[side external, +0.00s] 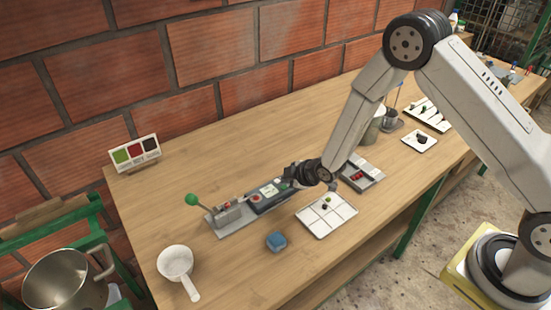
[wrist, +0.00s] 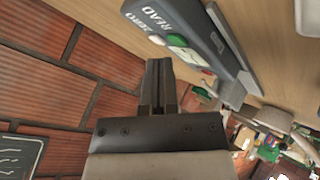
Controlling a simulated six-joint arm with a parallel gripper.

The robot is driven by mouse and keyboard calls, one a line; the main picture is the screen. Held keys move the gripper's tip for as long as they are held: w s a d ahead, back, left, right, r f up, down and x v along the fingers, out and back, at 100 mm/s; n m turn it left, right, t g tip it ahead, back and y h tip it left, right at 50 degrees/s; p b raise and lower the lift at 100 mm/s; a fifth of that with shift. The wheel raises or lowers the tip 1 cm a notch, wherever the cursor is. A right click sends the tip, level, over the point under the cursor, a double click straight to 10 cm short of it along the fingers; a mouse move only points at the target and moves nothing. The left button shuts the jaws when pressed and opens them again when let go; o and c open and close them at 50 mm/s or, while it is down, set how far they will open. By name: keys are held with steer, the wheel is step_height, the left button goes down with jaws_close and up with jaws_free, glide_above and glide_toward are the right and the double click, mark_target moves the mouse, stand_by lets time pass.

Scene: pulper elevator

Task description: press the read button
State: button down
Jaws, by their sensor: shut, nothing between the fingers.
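The grey device with the READ and ZERO labels (wrist: 195,30) is at the top of the wrist view, seen at a slant. Beside its lettering are a green button (wrist: 176,39) and pale buttons; I cannot tell for sure which button belongs to READ. In the side view the dark device (side external: 262,204) lies on the table in front of the brick wall. My gripper (wrist: 160,62) is shut and empty, its fingertips just short of the device's buttons in the picture. In the side view my gripper (side external: 290,172) is at the device's right end; contact cannot be told.
A metal fixture with a green-knobbed lever (side external: 192,199) adjoins the device on the left. A white grid tray (side external: 327,222), a blue block (side external: 276,241) and a white scoop (side external: 175,262) lie in front. A panel with coloured squares (side external: 135,151) stands at the back left.

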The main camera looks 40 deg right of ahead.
mark_target(287, 189)
steer(key=shift+f, duration=0.8)
stand_by(1.3)
steer(key=shift+r, duration=0.8)
steer(key=shift+r, duration=0.1)
stand_by(0.3)
steer(key=shift+r, duration=2.4)
